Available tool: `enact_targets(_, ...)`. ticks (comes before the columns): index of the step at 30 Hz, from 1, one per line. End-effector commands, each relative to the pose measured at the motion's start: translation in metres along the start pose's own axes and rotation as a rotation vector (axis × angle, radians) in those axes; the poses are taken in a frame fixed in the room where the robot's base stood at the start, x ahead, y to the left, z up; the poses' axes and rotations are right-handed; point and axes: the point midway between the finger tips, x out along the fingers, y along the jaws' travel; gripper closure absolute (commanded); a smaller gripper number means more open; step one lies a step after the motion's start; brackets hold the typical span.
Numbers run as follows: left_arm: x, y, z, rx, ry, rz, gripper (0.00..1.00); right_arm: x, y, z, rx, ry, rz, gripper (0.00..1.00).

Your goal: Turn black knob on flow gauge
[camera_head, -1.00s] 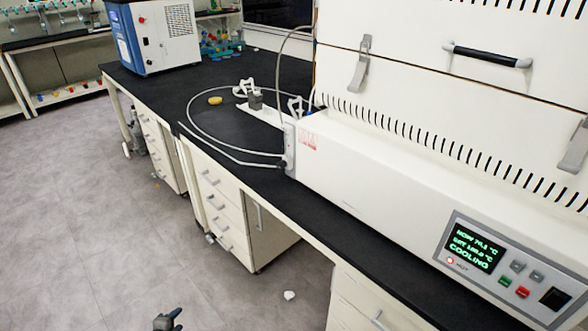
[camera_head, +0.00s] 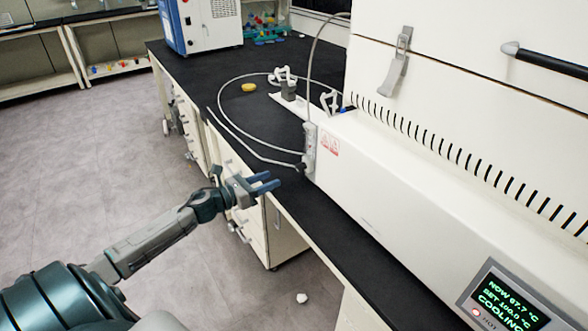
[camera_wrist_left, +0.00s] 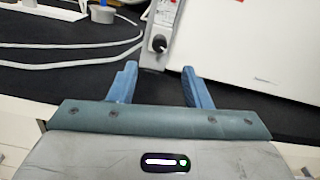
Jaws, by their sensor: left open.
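The flow gauge (camera_head: 309,150) is a narrow grey upright plate at the left end of the long white furnace housing. Its black knob (camera_wrist_left: 158,43) shows clearly in the left wrist view, low on the gauge, beyond and between my fingertips. The open fingers also show in the left wrist view (camera_wrist_left: 158,72). Nothing is between them. My right gripper is out of view.
The black bench top (camera_head: 270,135) carries a looped pale hose (camera_head: 225,119) left of the gauge and a yellow object (camera_head: 249,87). The white furnace (camera_head: 420,190) fills the right side. A blue and white machine (camera_head: 205,22) stands at the back. Floor is open at left.

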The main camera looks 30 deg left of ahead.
Motion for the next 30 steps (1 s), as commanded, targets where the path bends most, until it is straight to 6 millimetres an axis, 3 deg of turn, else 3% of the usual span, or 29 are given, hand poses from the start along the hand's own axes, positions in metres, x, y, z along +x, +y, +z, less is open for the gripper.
enact_targets(8,0.036,-0.001,0.004,-0.005,-0.003,0.003,0.56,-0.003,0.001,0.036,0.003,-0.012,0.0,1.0)
enact_targets(18,0.081,0.0,0.001,-0.005,0.0,0.003,0.56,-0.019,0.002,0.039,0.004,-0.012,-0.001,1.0)
enact_targets(30,0.089,0.0,-0.001,-0.004,0.002,0.002,0.56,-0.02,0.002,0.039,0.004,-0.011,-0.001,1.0)
